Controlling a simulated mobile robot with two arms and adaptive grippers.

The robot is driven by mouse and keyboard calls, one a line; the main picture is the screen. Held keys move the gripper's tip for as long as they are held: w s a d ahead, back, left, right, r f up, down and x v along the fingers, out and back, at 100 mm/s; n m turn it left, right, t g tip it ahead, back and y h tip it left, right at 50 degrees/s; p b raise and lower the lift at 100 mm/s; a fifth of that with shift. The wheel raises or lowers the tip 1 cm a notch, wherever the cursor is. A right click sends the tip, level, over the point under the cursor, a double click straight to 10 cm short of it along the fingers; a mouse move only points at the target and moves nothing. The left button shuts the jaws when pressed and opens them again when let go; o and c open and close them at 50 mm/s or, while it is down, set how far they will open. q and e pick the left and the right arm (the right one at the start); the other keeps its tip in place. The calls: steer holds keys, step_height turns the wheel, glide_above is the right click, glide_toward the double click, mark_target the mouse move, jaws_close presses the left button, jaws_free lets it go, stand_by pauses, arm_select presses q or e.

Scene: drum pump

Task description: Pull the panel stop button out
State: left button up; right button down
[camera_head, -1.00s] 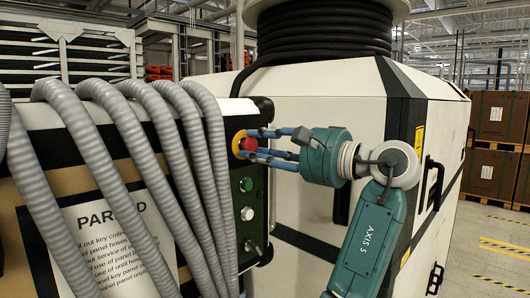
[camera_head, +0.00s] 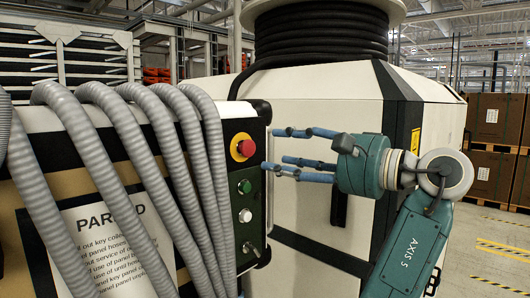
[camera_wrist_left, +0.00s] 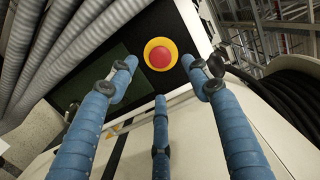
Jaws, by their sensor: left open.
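The panel stop button (camera_head: 247,148) is a red mushroom head on a yellow ring, at the top of the dark control panel's narrow side face. It also shows in the left wrist view (camera_wrist_left: 159,57), beyond the fingertips and unobstructed. My left gripper (camera_head: 275,150) has blue fingers and a teal body. It is open and empty, just right of the button in the head view, with its fingers pointing at the panel and a visible gap between. In the wrist view its fingers (camera_wrist_left: 163,85) are spread apart. My right gripper is not in view.
Below the button are a green button (camera_head: 244,186), a white button (camera_head: 245,215) and a key switch (camera_head: 249,247). Several grey hoses (camera_head: 206,150) hang over the panel to the left. A paper sign (camera_head: 115,245) is behind them. A large white cabinet (camera_head: 320,110) stands behind my gripper.

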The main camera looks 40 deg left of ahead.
arm_select(q)
steer(key=d, duration=0.5)
steer(key=shift+w+d, duration=0.25)
steer(key=shift+w, duration=0.05)
